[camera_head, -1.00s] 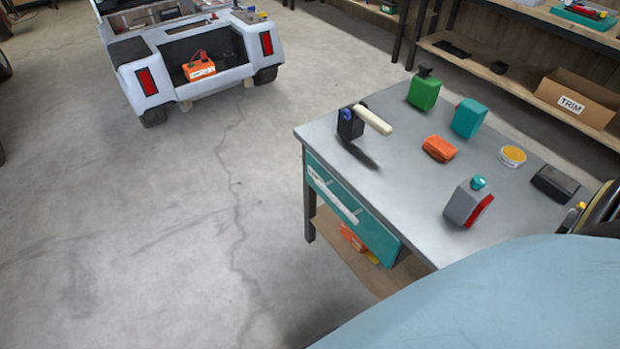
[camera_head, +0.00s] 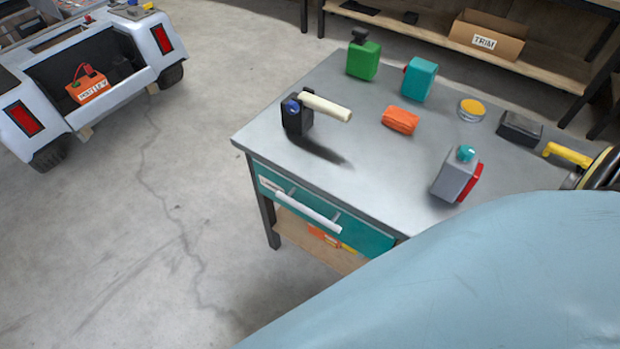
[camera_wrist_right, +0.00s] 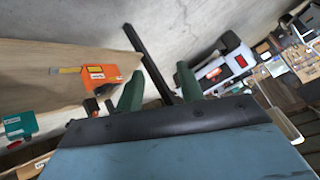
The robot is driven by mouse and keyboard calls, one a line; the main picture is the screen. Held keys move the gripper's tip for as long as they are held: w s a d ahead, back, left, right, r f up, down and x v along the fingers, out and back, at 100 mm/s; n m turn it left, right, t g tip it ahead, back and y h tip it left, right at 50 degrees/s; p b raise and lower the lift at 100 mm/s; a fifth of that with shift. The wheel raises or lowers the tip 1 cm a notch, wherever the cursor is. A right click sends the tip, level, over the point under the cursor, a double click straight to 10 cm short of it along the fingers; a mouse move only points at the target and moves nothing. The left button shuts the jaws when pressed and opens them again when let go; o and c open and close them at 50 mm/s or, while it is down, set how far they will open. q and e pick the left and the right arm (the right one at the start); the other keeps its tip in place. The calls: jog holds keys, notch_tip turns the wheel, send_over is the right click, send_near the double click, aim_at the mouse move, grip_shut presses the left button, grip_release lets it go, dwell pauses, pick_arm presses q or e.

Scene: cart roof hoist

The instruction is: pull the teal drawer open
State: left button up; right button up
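The teal drawer (camera_head: 367,237) is in the head view, set under the top of the grey workbench (camera_head: 345,185). Its front looks flush with the bench, so it appears shut. A pale bar handle (camera_head: 308,212) runs across the front, with nothing on it. The right part of the front is hidden behind my light blue body. My right gripper (camera_wrist_right: 158,92) shows two green fingers apart with nothing held between them. A dark post shows beyond the fingers. I do not make out the drawer in the right wrist view. My left gripper is in neither view.
An orange box (camera_wrist_right: 104,76) lies on wood. Floor left of the bench is clear.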

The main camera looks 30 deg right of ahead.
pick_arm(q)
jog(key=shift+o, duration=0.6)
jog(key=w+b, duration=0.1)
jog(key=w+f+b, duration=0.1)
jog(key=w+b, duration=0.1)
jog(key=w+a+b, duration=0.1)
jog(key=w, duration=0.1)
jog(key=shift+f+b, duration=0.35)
pick_arm(e)
jog(key=w+a+r+m+t+h, duration=0.3)
jog(key=w+r+m+t, duration=0.35)
jog(key=w, duration=0.35)
jog(key=m+g+h+b, duration=0.2)
jog(key=m+h+b, duration=0.4)
jog(key=m+h, duration=0.85)
send_near(307, 210)
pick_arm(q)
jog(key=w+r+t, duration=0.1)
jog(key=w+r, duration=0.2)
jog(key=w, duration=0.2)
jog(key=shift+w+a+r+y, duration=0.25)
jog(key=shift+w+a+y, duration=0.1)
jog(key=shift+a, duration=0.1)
pick_arm(e)
jog(key=shift+m+y, duration=0.65)
jog(key=shift+m, duration=0.25)
jog(key=shift+x, duration=4.95)
jog(key=shift+s+d, duration=0.1)
jog(key=shift+s, duration=0.05)
jog(key=shift+c, duration=0.4)
